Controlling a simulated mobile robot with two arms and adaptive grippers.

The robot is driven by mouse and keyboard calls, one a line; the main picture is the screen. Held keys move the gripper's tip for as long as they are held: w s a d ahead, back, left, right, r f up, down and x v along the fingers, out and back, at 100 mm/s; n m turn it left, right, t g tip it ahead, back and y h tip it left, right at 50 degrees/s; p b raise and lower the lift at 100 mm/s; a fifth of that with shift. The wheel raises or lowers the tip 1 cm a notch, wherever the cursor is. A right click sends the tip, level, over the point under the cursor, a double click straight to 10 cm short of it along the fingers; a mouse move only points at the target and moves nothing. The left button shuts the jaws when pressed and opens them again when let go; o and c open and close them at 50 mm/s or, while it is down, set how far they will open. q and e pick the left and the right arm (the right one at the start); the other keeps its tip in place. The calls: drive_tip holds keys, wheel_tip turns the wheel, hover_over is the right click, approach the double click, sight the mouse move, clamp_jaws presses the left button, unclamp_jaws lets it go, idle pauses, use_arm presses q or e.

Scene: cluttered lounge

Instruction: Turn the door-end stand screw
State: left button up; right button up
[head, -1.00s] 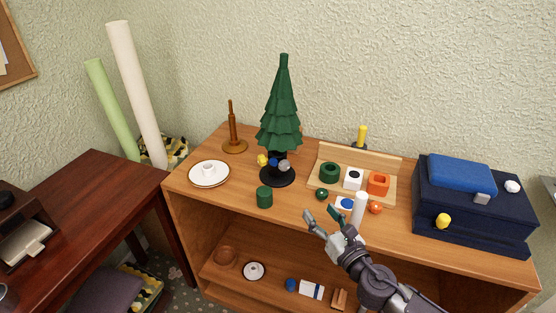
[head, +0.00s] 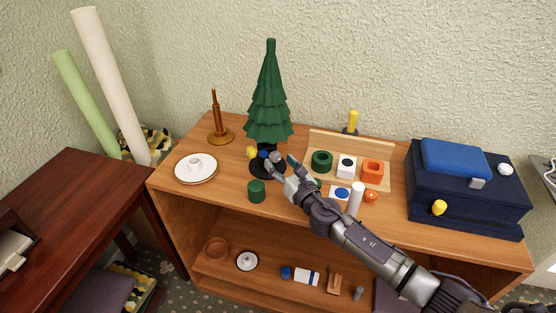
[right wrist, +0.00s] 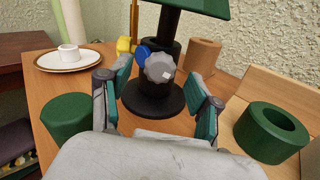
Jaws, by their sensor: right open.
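The green tree (head: 268,100) stands upright in a black stand (right wrist: 155,103) on the wooden cabinet. The stand's collar carries a yellow screw (right wrist: 124,45), a blue screw (right wrist: 144,56) and a grey knobbed screw (right wrist: 160,67). The yellow screw (head: 251,153) and blue screw (head: 263,154) also show in the head view, left of my gripper. My right gripper (head: 284,164) is open and empty at the stand. In the right wrist view its fingers (right wrist: 158,78) are either side of the grey screw, apart from it. Which screw is door-end cannot be told. My left gripper is not in view.
A dark green cylinder (head: 257,191) stands left of my gripper. A green ring (head: 321,161), a white block (head: 346,167) and an orange block (head: 372,171) sit right of it. A white cylinder (head: 356,198) stands near my forearm. A plate (head: 178,170) lies left.

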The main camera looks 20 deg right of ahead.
drive_tip(key=shift+w+a, duration=0.2)
drive_tip(key=shift+w, duration=0.7)
drive_tip(key=shift+c, duration=0.2)
drive_tip(key=c, duration=1.1)
